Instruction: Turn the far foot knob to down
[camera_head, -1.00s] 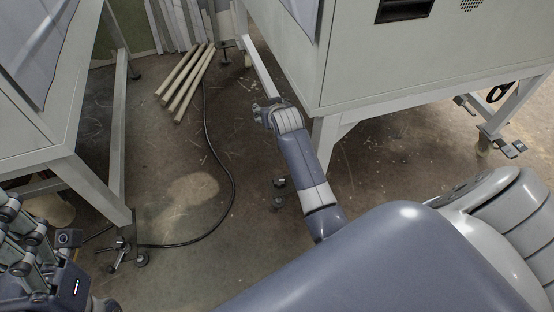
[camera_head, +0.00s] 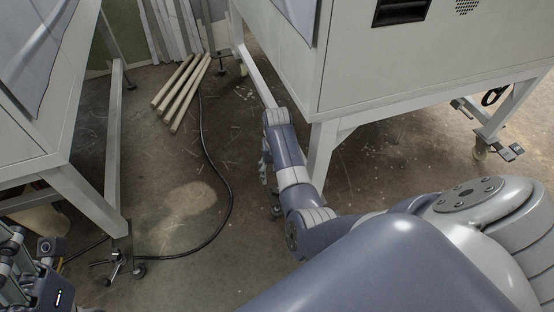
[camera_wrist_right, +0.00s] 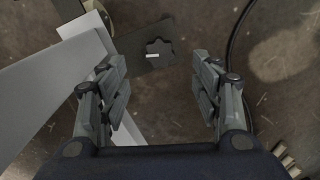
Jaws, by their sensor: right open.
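In the right wrist view a dark star-shaped knob (camera_wrist_right: 160,52) with a small white mark sits on a dark foot plate (camera_wrist_right: 136,42) by a white leg. I cannot tell from the pictures whether this is the far foot's knob. My right gripper (camera_wrist_right: 160,70) is open and empty, its fingers apart on either side of the knob's line, not touching it. In the head view my right gripper (camera_head: 265,168) hangs beside the machine's near leg, partly hidden by my arm. My left gripper (camera_head: 20,262) is at the lower left, cut off by the frame; its opening is unclear.
The white machine (camera_head: 425,70) overhangs on the right; its near leg (camera_head: 320,155) is close to my right arm. Another table (camera_head: 75,190) stands left. A black cable (camera_head: 228,190) crosses the floor, and wooden bars (camera_head: 180,92) lie behind. Floor between is mostly clear.

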